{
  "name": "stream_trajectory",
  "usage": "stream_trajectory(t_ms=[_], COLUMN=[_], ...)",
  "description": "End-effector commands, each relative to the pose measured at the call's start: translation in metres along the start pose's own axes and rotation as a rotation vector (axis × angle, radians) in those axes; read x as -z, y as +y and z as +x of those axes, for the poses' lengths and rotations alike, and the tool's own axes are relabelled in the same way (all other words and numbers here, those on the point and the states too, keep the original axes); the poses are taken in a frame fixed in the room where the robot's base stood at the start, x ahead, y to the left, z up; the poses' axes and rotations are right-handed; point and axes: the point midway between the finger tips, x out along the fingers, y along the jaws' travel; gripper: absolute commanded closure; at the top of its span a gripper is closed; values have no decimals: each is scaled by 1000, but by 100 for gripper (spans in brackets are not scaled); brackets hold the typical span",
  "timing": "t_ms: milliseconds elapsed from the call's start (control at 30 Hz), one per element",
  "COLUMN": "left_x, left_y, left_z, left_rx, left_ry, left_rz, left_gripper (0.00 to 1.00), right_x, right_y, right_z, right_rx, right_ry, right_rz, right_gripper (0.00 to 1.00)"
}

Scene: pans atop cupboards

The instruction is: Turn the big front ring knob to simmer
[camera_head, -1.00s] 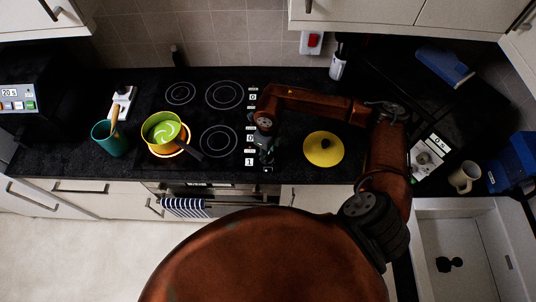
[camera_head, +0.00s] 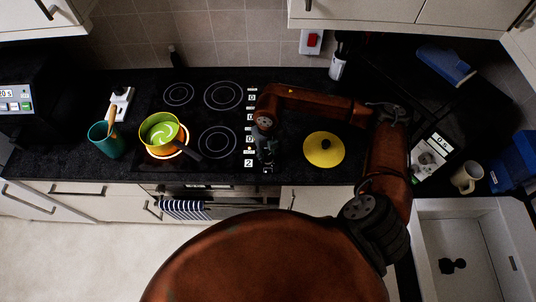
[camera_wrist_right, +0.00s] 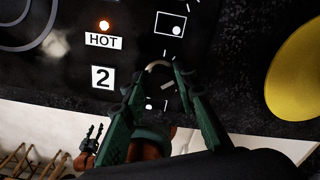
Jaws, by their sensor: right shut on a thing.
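My right gripper (camera_head: 267,163) is at the front right corner of the black hob, by the column of number displays. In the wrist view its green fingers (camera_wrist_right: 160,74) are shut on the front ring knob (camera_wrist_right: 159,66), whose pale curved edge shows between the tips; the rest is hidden. The display (camera_wrist_right: 103,77) beside it reads 2, under a lit HOT lamp (camera_wrist_right: 104,26). A green pot (camera_head: 163,131) of green soup stands on the glowing front left ring (camera_head: 172,154). A small dark two-pronged shape low in the wrist view may be my left gripper (camera_wrist_right: 91,139).
A yellow lid (camera_head: 323,149) lies on the counter right of the knobs. A teal utensil cup (camera_head: 106,142) stands left of the hob. A striped towel (camera_head: 184,208) hangs below.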

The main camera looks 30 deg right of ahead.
Motion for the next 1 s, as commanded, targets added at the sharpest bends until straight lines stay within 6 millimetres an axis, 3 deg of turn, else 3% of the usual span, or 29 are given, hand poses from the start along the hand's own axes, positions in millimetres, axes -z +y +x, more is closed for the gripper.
stream_trajectory(t_ms=[400,433,500,667,1000], left_x=[0,0,0,0,-2], left_y=[0,0,0,0,0], left_z=[0,0,0,0,0], left_rx=[0,0,0,0,0], left_ry=[-1,-1,-1,-1,-2], left_rz=[0,0,0,0,-2], left_gripper=[60,60,60,60,60], right_x=[-2,-2,-1,-1,-1], right_y=[0,0,0,0,0], right_z=[-1,-1,-1,-1,-4], right_rx=[0,0,0,0,0], right_ry=[-5,-5,-4,-2,-3], right_rz=[7,7,7,6,6], right_gripper=[98,72,67,56,56])
